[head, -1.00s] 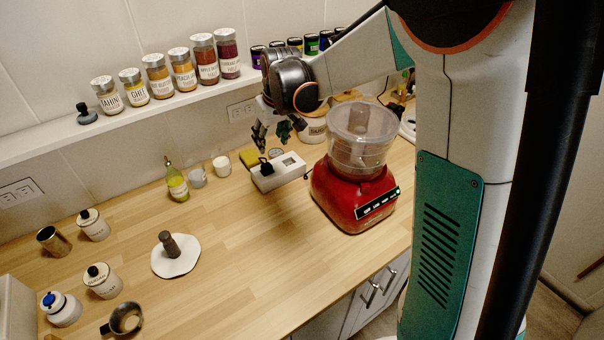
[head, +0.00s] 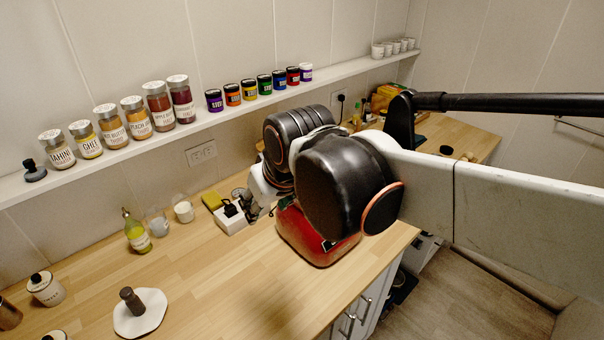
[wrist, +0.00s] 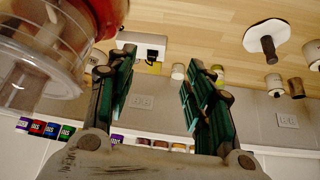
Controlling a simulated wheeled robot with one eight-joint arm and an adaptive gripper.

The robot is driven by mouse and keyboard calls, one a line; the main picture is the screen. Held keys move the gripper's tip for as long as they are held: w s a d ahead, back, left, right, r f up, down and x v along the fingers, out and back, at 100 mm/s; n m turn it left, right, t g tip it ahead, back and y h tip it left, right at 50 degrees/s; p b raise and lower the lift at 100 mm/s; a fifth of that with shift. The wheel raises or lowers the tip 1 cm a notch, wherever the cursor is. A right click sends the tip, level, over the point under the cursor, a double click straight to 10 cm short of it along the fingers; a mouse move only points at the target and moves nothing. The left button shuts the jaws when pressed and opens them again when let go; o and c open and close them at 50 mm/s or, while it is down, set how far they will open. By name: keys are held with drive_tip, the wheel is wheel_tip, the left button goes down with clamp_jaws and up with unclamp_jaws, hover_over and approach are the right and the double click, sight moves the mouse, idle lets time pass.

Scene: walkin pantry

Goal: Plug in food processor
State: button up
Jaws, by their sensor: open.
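The food processor has a red base (head: 312,244) on the counter, largely hidden behind my arm in the head view. In the wrist view its clear bowl (wrist: 38,65) fills the upper left, beside the red base (wrist: 108,14). A white power strip (head: 233,223) lies left of it, also visible in the wrist view (wrist: 128,39). A black plug (head: 230,208) sits at the strip; whose plug it is, I cannot tell. My gripper (wrist: 158,70) is open and empty, its fingers apart, close to the strip in the head view.
A yellow sponge (head: 212,200) and small jars (head: 183,209) stand left of and behind the strip. A wall outlet (head: 201,153) is above. A shelf of spice jars (head: 160,105) runs along the wall.

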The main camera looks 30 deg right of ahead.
drive_tip(key=s+f+t, duration=0.1)
drive_tip(key=s+f, duration=0.1)
drive_tip(key=s, duration=0.5)
drive_tip(key=shift+m, duration=0.3)
wheel_tip(320, 180, down, 7)
drive_tip(key=b, duration=0.6)
drive_tip(key=shift+r, duration=0.2)
